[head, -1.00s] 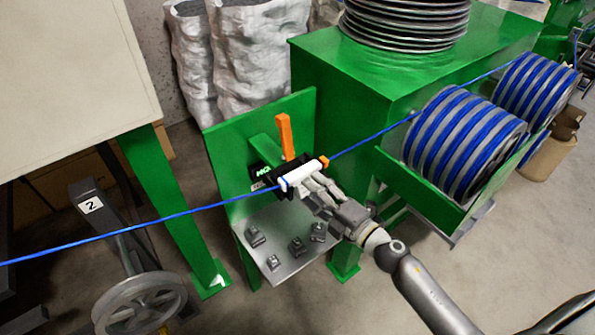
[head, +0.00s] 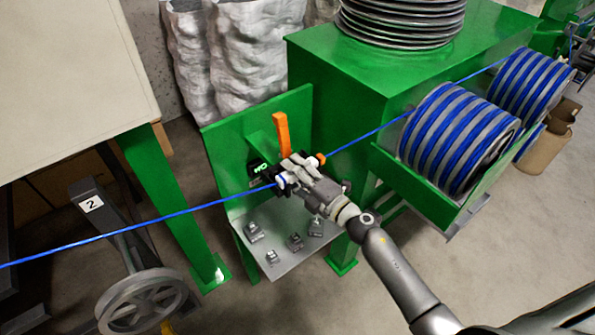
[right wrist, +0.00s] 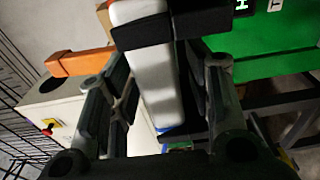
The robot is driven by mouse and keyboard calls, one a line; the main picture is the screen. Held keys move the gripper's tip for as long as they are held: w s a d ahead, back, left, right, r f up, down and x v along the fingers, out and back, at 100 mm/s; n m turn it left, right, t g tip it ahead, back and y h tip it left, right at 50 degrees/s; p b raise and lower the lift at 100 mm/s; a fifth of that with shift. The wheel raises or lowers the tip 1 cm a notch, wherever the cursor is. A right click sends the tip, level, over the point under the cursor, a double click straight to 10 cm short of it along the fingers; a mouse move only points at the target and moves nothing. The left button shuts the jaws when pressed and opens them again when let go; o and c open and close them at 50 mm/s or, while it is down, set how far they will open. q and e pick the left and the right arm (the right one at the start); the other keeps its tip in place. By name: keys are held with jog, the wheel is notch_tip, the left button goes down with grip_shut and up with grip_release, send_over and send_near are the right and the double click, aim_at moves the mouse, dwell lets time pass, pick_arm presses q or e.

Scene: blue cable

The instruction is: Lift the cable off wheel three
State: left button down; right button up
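The blue cable (head: 140,224) runs taut across the head view from the left edge, through the fitting on the green stand, and up toward the drums at right. My right gripper (head: 292,175) is at the white bar of that fitting. In the right wrist view the white bar (right wrist: 155,75) lies between the fingers of my right gripper (right wrist: 158,100), which look spread either side of it. A grey spoked wheel (head: 142,300) on an arm labelled 2 stands below the cable at lower left. No wheel marked three shows. My left gripper is out of view.
The green stand (head: 225,150) has an orange lever (head: 282,135) and a metal shelf (head: 285,262) with several small grey blocks. Blue-striped drums (head: 445,130) stand at right. A pale panel (head: 70,80) on a green leg is at left. Floor at lower middle is clear.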

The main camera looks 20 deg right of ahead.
jog(key=c, duration=0.7)
jog(key=shift+c, duration=0.3)
jog(key=shift+r, duration=0.1)
